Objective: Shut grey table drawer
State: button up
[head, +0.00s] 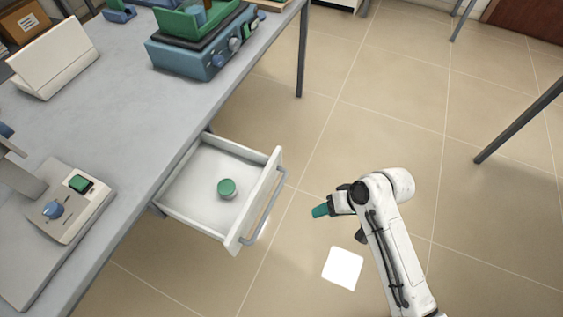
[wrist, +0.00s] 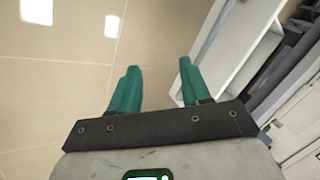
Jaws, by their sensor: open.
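The white drawer (head: 186,213) of the grey table (head: 110,90) is pulled out, with a grey bar handle (head: 268,210) on its front. A small green-topped round container (head: 228,188) sits inside it. My gripper (head: 316,211) is to the right of the drawer front, apart from the handle, with green fingers. In the wrist view my gripper (wrist: 157,82) is open and empty, its two green fingers spread. The drawer (wrist: 232,50) shows at the right of that view, beside the right finger.
A blue device (head: 200,62) with a green tray stands on the table's far part. A balance-like device (head: 65,205) and a cream panel (head: 52,55) are also on the table.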

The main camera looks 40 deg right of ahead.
jog(key=w+d+r+m+t, duration=0.1)
jog(key=w+d+m+t, duration=0.1)
jog(key=w, duration=0.1)
jog(key=w+d+r+m+t+y+p, duration=0.1)
jog(key=w+d+m, duration=0.1)
jog(key=w+d+r+m+t, duration=0.1)
jog(key=w+d+m+t, duration=0.1)
jog(key=w, duration=0.1)
jog(key=shift+w+d+r+t+y, duration=0.1)
jog(key=shift+w+d+t+y, duration=0.1)
jog(key=shift+w+t+y, duration=0.15)
jog(key=c, duration=0.6)
jog(key=shift+w+d+r+m, duration=0.1)
jog(key=shift+w+d+m, duration=0.1)
jog(key=shift+m, duration=0.2)
jog(key=shift+c, duration=0.6)
jog(key=shift+w, duration=0.25)
grip_shut()
send_near(276, 160)
notch_tip(276, 160, down, 3)
jog(key=w+a, duration=0.1)
jog(key=w+a+p, duration=0.1)
jog(key=w, duration=0.1)
jog(key=shift+w+a, duration=0.2)
jog(key=shift+w, duration=0.05)
jog(key=shift+w+a, duration=0.3)
jog(key=shift+w, duration=0.2)
jog(key=shift+w, duration=0.1)
